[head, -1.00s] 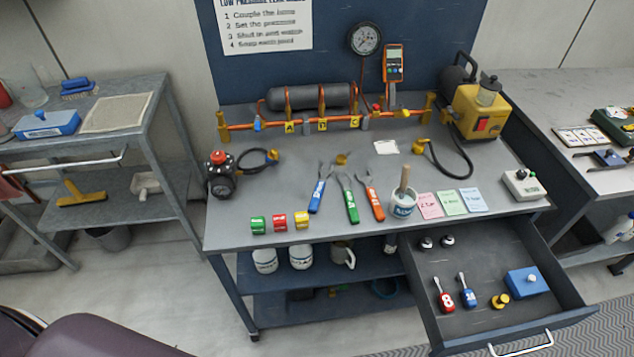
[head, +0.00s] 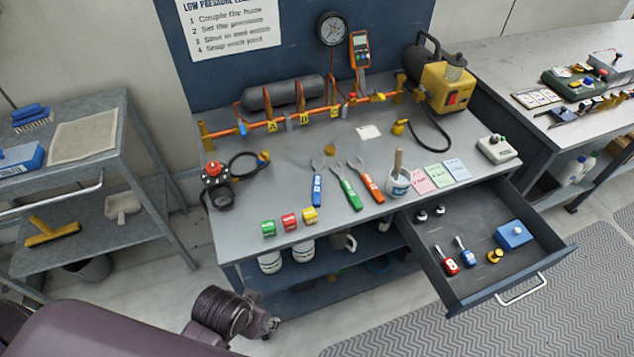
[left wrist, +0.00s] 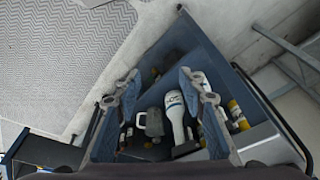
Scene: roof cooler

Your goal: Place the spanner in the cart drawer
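Three spanner-like tools lie side by side on the cart top: one with a blue handle (head: 317,188), one with a green handle (head: 348,192) and one with an orange handle (head: 370,186). I cannot tell which one the task means. The cart drawer (head: 470,290) is pulled open at the cart's right front. My left gripper (head: 270,326) is low in front of the cart, apart from the tools. In the left wrist view its two fingers (left wrist: 160,85) are spread and empty, with the lower shelf beyond them. My right gripper is not in view.
The drawer holds a red-handled tool (head: 446,262), a blue-handled tool (head: 464,250) and a blue box (head: 513,235). A cup (head: 398,183) stands right of the tools. Colored blocks (head: 289,221) line the front edge.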

